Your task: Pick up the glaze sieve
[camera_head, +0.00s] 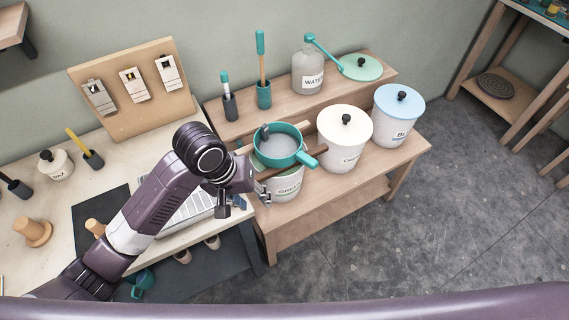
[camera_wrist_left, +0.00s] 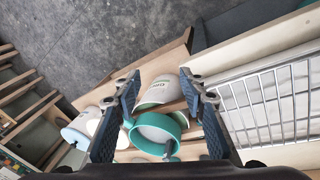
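The glaze sieve (camera_head: 282,157) is a teal round sieve with a pale mesh and a short teal handle pointing right and toward the front. It sits over the open top of the white bucket labelled green (camera_head: 287,186), with wooden sticks beneath it. The gap between fingers and sieve is hard to judge. My right gripper is not in view.
A lidded white bucket (camera_head: 343,140) and a blue-lidded bucket (camera_head: 397,115) stand right of the sieve. A water jug (camera_head: 307,73), mint lid (camera_head: 360,67) and brush holders are behind. A metal rack (camera_head: 190,212) lies left. Open floor (camera_head: 460,210) is at right.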

